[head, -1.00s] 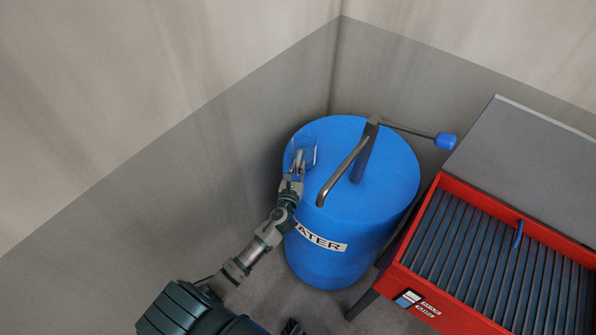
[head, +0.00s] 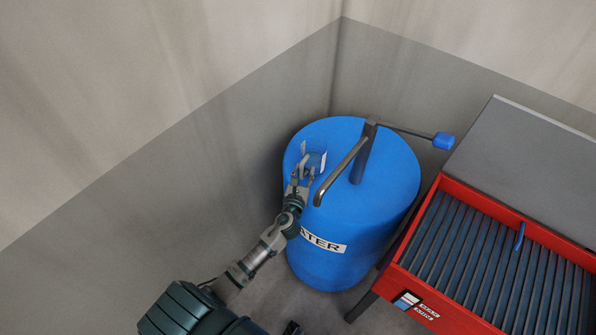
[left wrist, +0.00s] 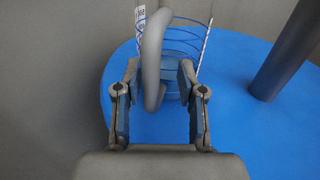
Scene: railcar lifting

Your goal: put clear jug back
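The clear jug (head: 315,158) is see-through, with thin pale edges, and shows over the top of the blue water barrel (head: 335,268) in the head view. In the left wrist view the jug (left wrist: 198,50) has blue lines, a white label strip and a thick grey handle. I cannot tell whether the jug touches the barrel top.
A dark curved spout (head: 342,172) rises from the barrel top, close right of the jug, with a blue-ended lever (head: 443,140). Walls close in behind and left of the barrel.

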